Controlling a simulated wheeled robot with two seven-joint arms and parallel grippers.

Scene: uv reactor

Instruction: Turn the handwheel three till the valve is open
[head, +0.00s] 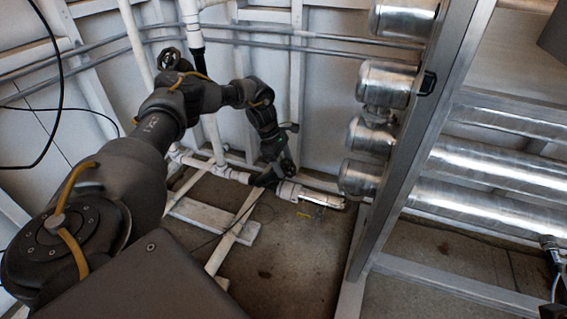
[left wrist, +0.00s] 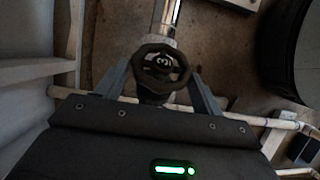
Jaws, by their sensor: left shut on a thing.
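Handwheel three (left wrist: 172,51) is a small dark round wheel with a "3" on its hub, in the upper middle of the left wrist view. My left gripper (left wrist: 157,70) has one grey finger on each side of it and is shut on its rim. In the head view my left gripper (head: 277,160) reaches down to the low white pipe, where the arm and gripper largely hide the wheel. How far the valve is open cannot be told. My right gripper is not in view.
Another dark handwheel (head: 172,60) is on the upright piping at upper left. Shiny metal cylinders (head: 388,84) and a metal frame post (head: 418,130) stand right of my arm. White pipes (head: 232,175) run low around the wheel. The floor (head: 290,255) in front is mostly bare.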

